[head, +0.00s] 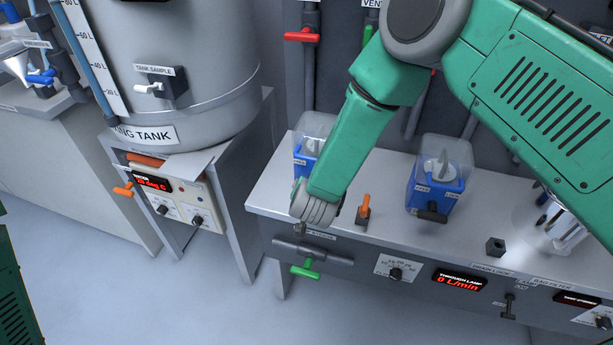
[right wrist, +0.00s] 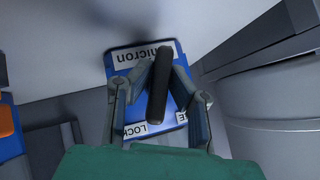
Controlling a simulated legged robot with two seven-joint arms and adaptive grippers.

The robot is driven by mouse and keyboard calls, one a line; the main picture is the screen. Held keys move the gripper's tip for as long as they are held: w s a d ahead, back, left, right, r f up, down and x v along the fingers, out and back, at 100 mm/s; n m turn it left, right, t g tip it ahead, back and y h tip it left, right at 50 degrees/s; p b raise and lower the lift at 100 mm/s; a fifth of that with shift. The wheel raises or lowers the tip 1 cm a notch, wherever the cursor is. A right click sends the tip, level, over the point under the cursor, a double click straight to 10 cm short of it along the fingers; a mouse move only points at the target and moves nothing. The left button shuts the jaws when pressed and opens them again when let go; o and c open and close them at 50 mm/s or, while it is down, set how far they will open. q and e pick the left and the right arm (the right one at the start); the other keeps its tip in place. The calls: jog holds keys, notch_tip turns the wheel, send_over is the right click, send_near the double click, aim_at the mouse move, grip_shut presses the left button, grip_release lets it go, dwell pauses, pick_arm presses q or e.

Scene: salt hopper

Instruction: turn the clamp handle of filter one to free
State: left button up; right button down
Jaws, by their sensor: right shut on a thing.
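Filter one (head: 306,150), a blue housing with a clear cover, stands at the left end of the bench in the head view, mostly hidden by my right forearm. My right gripper (head: 316,212) is at its front, pointing down. In the right wrist view the blue filter (right wrist: 176,104) carries a "micron" label, a LOCK label at lower left and a partly hidden label ending in E at right. The black clamp handle (right wrist: 158,88) lies between my right gripper's fingers (right wrist: 160,92), which are shut on it. Its lower end points between the two labels. My left gripper is out of view.
A second blue filter (head: 435,190) with a black handle stands further right. An orange-handled valve (head: 363,208) is close beside my gripper. A green-handled valve (head: 305,271) sits below the bench edge. The mixing tank (head: 190,80) stands to the left.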

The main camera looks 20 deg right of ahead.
jog(key=shift+w+r+n+g+h+p, duration=0.25)
jog(key=shift+n+g+h+p, duration=0.25)
jog(key=shift+h+p, duration=0.3)
jog(key=shift+d+n+g+h+p, duration=0.1)
jog(key=shift+n+g+h+p, duration=0.35)
jog(key=shift+p, duration=0.2)
jog(key=c, duration=1.5)
grip_release()
jog(key=shift+c, duration=0.2)
jog(key=shift+f, duration=0.15)
jog(key=shift+s+a+r, duration=0.25)
jog(key=shift+s+r, duration=0.05)
jog(key=v, duration=1.1)
jog(key=shift+w+a, duration=0.1)
